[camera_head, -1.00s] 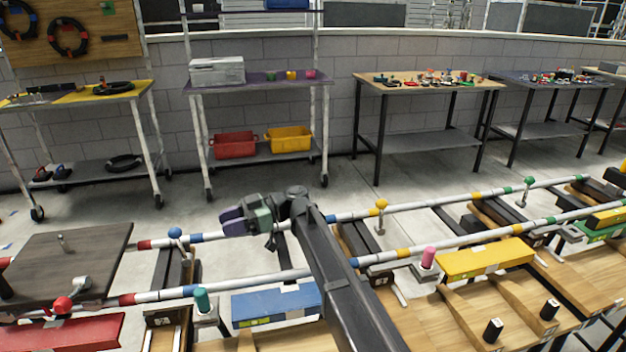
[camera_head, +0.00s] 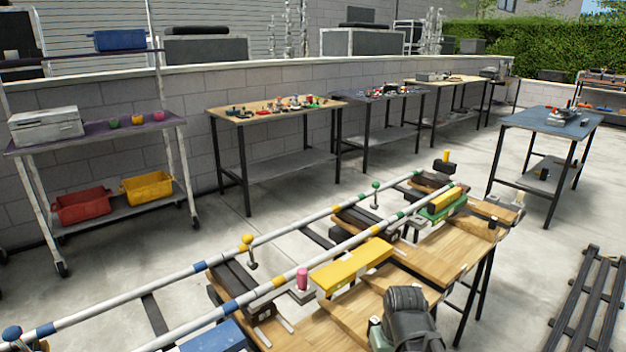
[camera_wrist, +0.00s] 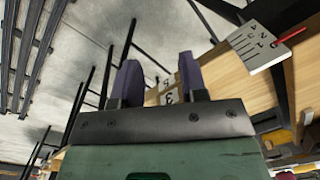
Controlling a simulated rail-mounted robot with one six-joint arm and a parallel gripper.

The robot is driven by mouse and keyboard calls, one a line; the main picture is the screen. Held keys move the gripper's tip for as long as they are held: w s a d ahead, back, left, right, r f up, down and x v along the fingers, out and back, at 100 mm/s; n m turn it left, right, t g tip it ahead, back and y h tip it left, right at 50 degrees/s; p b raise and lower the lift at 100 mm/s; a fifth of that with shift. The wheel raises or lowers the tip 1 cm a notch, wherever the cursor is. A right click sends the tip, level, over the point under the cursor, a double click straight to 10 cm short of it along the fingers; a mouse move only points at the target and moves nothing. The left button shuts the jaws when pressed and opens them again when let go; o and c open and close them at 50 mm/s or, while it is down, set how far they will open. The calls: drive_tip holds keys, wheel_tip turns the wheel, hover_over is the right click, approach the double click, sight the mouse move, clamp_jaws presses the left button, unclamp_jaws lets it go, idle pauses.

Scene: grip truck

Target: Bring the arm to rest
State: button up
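My gripper shows in the wrist view (camera_wrist: 160,80) with its two purple fingers apart. Nothing is held between them. Behind the gap lies a light wooden surface with dark printed marks, apart from the fingers as far as I can tell. In the head view only a dark joint of my arm shows at the bottom, right of the middle, over the wooden bench (camera_head: 440,262). The fingers cannot be made out in that view.
The striped rail (camera_head: 310,213) runs along the bench. A yellow block (camera_head: 352,265), a pink cylinder (camera_head: 302,279) and a blue block (camera_head: 213,338) are near my arm. A blue-topped table (camera_head: 550,122) stands at the right. Dark rails (camera_head: 590,305) lie on otherwise open floor.

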wheel_tip(320, 180, up, 23)
drive_tip(key=m+p, duration=0.1)
drive_tip(key=p, duration=2.4)
drive_tip(key=shift+w+d+t+h, duration=0.15)
drive_tip(key=shift+d+t+h, duration=0.15)
drive_tip(key=shift+d, duration=0.15)
